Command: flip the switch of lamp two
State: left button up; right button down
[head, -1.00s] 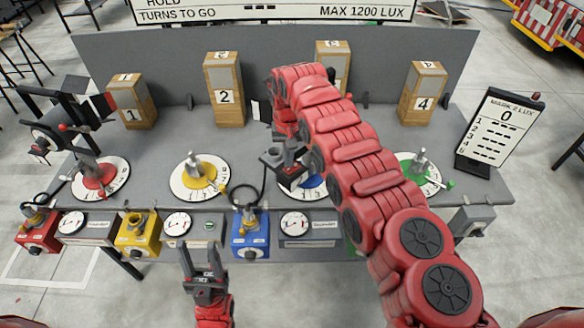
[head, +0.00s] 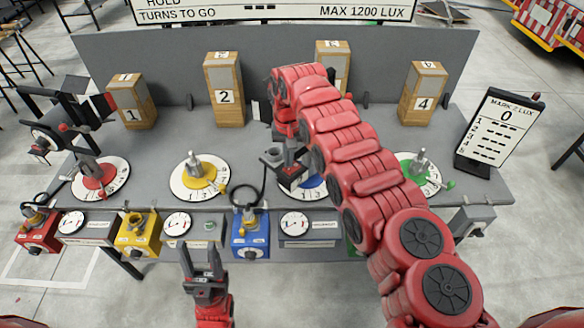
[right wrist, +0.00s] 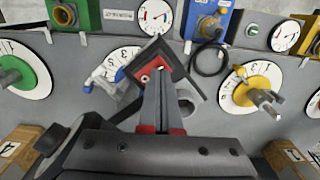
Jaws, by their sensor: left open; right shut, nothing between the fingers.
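Wooden block marked 2 (head: 224,95) stands at the back of the grey table. The yellow dial (head: 198,178) is in front of it; it also shows in the right wrist view (right wrist: 250,88). A yellow box (head: 138,235) with a knob is on the front edge. I cannot tell which part is lamp two's switch. My left gripper (head: 202,255) is open and empty, below the front edge.
Red (head: 100,178) and green (head: 420,175) dials flank the row. The blue box (head: 250,237) with a cable stands on the front edge. A black lamp (head: 85,105) stands at the far left.

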aim_at(289, 170)
jog(key=shift+f+b, duration=0.6)
jog(key=shift+f, duration=0.35)
dwell(0.7)
jog(key=shift+r+p, duration=0.3)
jog(key=shift+r, duration=0.9)
notch_tip(289, 170, up, 2)
jog(key=shift+r, duration=1.35)
